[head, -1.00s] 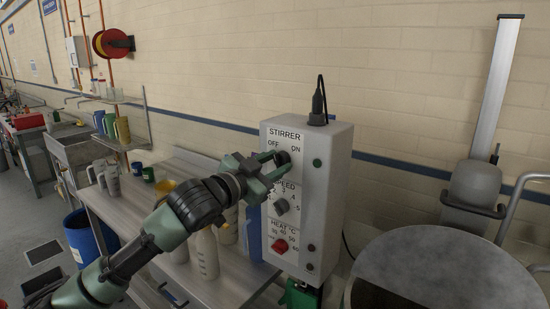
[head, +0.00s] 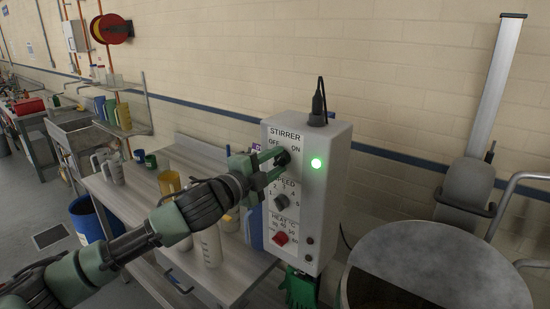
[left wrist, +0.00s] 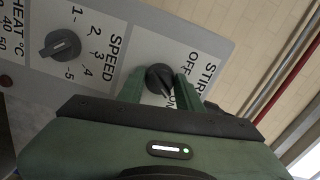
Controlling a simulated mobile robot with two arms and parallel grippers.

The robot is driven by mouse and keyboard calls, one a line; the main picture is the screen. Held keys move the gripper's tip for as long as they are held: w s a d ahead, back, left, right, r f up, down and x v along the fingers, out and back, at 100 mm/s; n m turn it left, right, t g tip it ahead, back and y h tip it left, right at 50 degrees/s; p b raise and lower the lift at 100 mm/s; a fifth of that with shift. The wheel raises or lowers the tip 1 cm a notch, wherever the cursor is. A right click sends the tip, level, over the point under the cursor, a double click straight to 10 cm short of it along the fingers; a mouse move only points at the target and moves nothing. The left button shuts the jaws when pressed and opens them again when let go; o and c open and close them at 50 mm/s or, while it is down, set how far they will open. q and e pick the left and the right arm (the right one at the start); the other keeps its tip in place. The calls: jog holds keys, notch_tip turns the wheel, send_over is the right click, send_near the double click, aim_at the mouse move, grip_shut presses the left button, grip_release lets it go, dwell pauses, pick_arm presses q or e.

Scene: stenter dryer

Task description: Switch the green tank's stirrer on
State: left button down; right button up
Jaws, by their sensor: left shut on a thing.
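The grey control box (head: 331,190) marked STIRRER has its dark stirrer knob (head: 282,157) at the top, between OFF and ON. My left gripper (head: 272,162) reaches it from the left and is shut on the knob. The left wrist view shows the knob (left wrist: 158,76) between the gripper's green fingers, its pointer towards the ON lettering, which a finger partly covers. The round grey tank top (head: 445,262) with a dark opening is at the lower right. My right gripper is not in view.
A metal bench (head: 135,205) with jugs and bottles stands at the left. Green gloves (head: 300,288) hang under the box. A metal column (head: 498,85) stands behind the tank.

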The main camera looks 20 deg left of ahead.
pick_arm(q)
jog(key=shift+f+m, duration=0.1)
jog(key=shift+m, duration=1)
jog(key=c, duration=0.9)
grip_release()
jog(key=shift+c, duration=0.2)
jog(key=b+v, duration=0.3)
jog(key=v, duration=0.5)
jog(key=shift+w, duration=0.1)
